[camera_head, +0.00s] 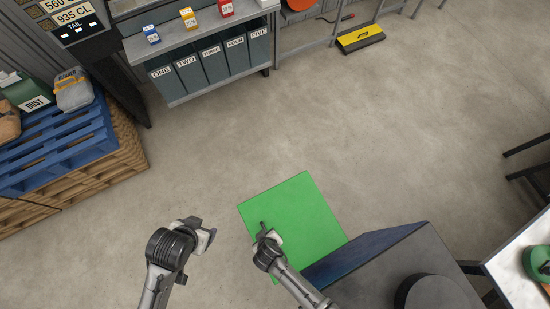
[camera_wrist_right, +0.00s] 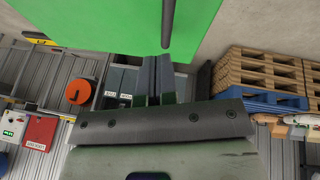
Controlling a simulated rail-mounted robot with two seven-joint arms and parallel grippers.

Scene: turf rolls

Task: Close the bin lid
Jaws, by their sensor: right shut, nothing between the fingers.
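The bin lid (camera_head: 305,215) is a flat bright green panel in the lower middle of the head view. It also fills the upper part of the right wrist view (camera_wrist_right: 80,40). My right gripper (camera_head: 263,228) is over the lid's left part in the head view. Its fingers (camera_wrist_right: 157,60) are together and empty, facing the panel. A dark rod (camera_wrist_right: 168,22) shows against the green just beyond the fingertips; I cannot tell whether they touch. My left gripper (camera_head: 205,235) is left of the lid, apart from it; its finger gap is unclear. The bin's inside is not visible.
A dark box-like body with a blue side (camera_head: 365,255) adjoins the lid at lower right. A blue pallet (camera_head: 60,150) on wooden pallets stands left. A white-topped table (camera_head: 520,260) is right. The middle floor is clear.

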